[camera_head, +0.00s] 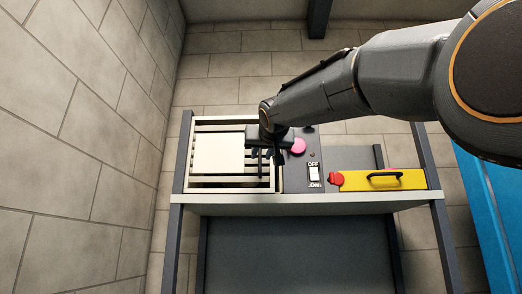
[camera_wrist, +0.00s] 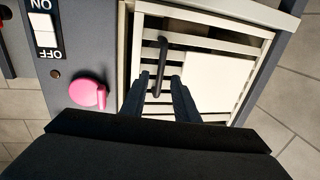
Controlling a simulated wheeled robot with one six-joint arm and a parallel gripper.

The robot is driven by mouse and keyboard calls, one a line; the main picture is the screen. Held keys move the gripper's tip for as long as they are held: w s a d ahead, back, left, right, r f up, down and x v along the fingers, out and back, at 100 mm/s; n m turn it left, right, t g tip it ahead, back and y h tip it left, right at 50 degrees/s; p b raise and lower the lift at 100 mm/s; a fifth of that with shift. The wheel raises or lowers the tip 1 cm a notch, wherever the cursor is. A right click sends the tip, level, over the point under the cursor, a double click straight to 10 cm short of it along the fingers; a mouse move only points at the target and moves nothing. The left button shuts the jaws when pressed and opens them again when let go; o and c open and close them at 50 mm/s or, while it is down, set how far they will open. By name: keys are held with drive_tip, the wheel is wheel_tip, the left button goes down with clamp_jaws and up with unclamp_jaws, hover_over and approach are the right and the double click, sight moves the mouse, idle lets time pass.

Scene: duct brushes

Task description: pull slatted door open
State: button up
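The slatted door (camera_head: 196,181) is cream with a plain pale panel over its slats, set in the left part of a grey cabinet. It also shows in the wrist view (camera_wrist: 205,75), where it looks closed in its frame. Its black bar handle (camera_wrist: 161,62) stands near the door edge beside the pink knob. My gripper (camera_head: 267,157) is at the handle side of the door in the head view. In the wrist view my gripper (camera_wrist: 159,77) has its two fingers apart, with the lower part of the handle between them. Contact cannot be told.
A pink knob (camera_head: 298,146) and an ON/OFF switch (camera_head: 314,173) sit on the panel right of the door. A yellow box (camera_head: 410,180) with a black handle and a red end lies farther right. A tiled wall (camera_head: 70,130) is close on the left. A blue surface (camera_head: 490,220) stands at right.

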drive_tip(key=shift+w+a+p, duration=0.15)
drive_tip(key=shift+w+p, duration=0.25)
drive_tip(key=shift+w, duration=0.65)
clamp_jaws()
drive_tip(key=shift+s, duration=0.1)
